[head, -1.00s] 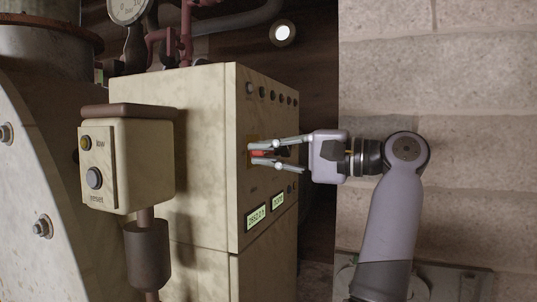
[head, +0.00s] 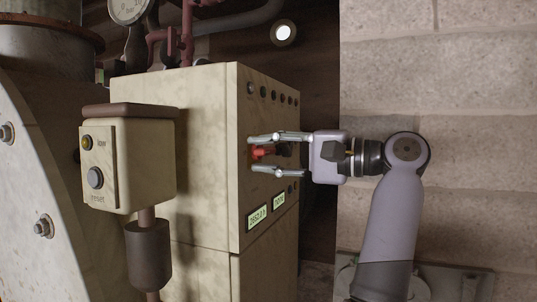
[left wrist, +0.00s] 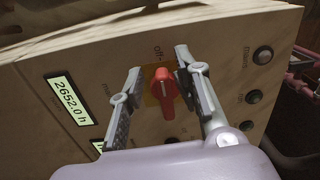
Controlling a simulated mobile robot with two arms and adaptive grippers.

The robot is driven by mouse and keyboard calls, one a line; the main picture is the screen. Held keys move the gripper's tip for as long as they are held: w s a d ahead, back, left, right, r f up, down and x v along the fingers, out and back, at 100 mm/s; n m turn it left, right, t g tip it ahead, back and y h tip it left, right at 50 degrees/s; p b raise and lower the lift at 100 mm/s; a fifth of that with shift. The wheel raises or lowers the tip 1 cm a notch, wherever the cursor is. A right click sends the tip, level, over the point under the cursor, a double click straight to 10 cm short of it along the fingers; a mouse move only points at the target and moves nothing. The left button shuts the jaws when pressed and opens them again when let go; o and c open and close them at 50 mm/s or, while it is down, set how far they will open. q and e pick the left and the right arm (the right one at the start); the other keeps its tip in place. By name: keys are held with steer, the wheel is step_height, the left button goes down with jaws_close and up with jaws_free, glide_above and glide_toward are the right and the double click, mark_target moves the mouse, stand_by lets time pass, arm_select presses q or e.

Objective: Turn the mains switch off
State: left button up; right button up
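The mains switch is a red rotary knob (left wrist: 164,92) on a yellow plate (left wrist: 152,101) on the cabinet panel. In the left wrist view its handle runs roughly up and down, with one end near the printed word "off"; which end is the pointer I cannot tell for sure. The knob also shows in the head view (head: 262,153). My left gripper (head: 264,154) is open, with one finger on each side of the knob and a visible gap to both fingers in the left wrist view (left wrist: 152,84). My right gripper is not in view.
The cream cabinet (head: 190,130) has lit displays (head: 257,217) beside the switch and a row of small buttons or lamps (head: 263,91). A box with "low" and "reset" (head: 146,165) stands in front of it. A stone wall (head: 480,130) is at the right.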

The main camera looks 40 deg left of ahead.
arm_select(q)
steer(key=v, duration=0.7)
steer(key=shift+d, duration=0.3)
steer(key=shift+w, duration=0.1)
stand_by(1.0)
